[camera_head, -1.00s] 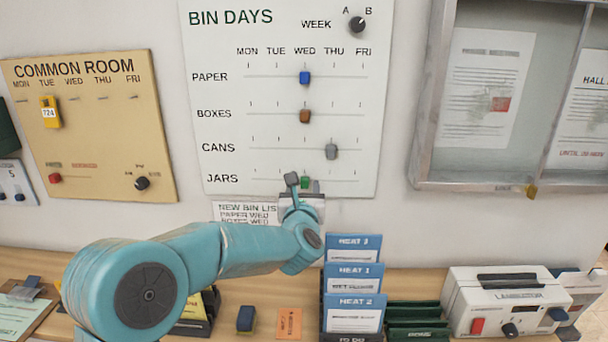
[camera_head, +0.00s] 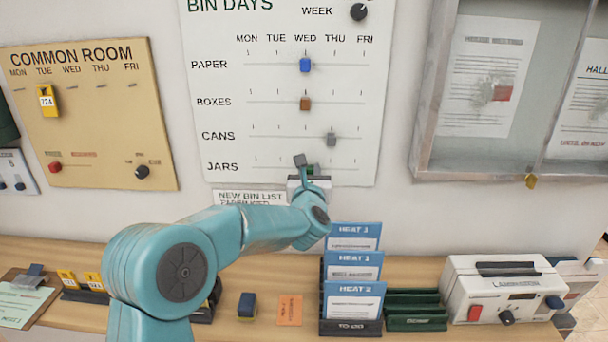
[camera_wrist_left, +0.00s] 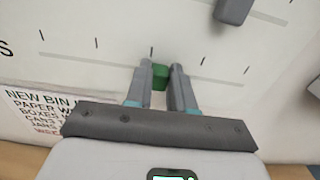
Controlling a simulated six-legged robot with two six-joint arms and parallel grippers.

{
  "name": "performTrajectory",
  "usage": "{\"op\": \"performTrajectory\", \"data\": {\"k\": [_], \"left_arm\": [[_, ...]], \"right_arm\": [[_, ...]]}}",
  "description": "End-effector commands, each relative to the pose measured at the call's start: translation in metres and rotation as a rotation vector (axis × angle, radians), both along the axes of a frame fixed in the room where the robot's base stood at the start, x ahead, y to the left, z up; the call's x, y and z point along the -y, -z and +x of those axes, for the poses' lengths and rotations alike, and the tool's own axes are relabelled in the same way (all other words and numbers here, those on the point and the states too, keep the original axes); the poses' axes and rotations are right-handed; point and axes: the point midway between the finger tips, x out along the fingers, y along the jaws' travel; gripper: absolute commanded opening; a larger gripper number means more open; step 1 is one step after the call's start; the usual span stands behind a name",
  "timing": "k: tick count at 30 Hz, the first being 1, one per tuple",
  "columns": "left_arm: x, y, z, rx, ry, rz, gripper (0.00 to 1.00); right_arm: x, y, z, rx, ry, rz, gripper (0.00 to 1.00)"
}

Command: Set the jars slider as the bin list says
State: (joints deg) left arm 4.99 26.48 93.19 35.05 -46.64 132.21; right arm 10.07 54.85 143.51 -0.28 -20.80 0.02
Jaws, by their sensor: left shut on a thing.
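The green jars slider (camera_head: 316,169) sits on the bottom row of the white bin days board (camera_head: 220,120). It is near the middle of its track, a little right of the Wednesday tick. My left gripper (camera_head: 308,168) is shut on it. In the wrist view the green knob (camera_wrist_left: 160,77) shows between the two fingers (camera_wrist_left: 160,74), close to the third tick. The new bin list (camera_head: 250,197) hangs below the board, partly hidden by my arm. In the wrist view the list (camera_wrist_left: 45,112) shows cut-off lines, and its jars day is not readable. My right gripper is not in view.
The blue paper slider (camera_head: 306,65) and brown boxes slider (camera_head: 305,104) stand at Wednesday. The grey cans slider (camera_head: 331,139) is near Thursday. A common room board (camera_head: 90,150) hangs left. A wooden shelf with blue heat folders (camera_head: 352,270) and a white device (camera_head: 500,285) lies below.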

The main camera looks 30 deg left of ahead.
Motion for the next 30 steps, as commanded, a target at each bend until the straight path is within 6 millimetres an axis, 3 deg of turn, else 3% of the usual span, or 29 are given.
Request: {"op": "performTrajectory", "data": {"k": [4, 12, 24, 25, 27, 30], "left_arm": [[0.039, 0.002, 0.023, 0.011, 0.008, 0.000, 0.00], [0.090, -0.003, 0.054, 0.008, 0.004, 0.002, 0.00], [0.099, -0.004, 0.059, 0.008, 0.006, 0.001, 0.00], [0.099, -0.004, 0.059, 0.008, 0.007, 0.001, 0.26], [0.099, -0.004, 0.059, 0.008, 0.007, 0.001, 0.49], [0.099, -0.003, 0.059, 0.007, 0.006, 0.001, 0.49]], "right_arm": [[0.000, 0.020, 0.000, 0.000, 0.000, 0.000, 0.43], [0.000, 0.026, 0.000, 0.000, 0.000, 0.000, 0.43], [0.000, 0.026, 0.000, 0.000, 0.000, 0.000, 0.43], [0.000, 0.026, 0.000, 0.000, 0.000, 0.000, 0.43], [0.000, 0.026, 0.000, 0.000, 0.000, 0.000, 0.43], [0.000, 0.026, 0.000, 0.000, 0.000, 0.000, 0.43]]}}
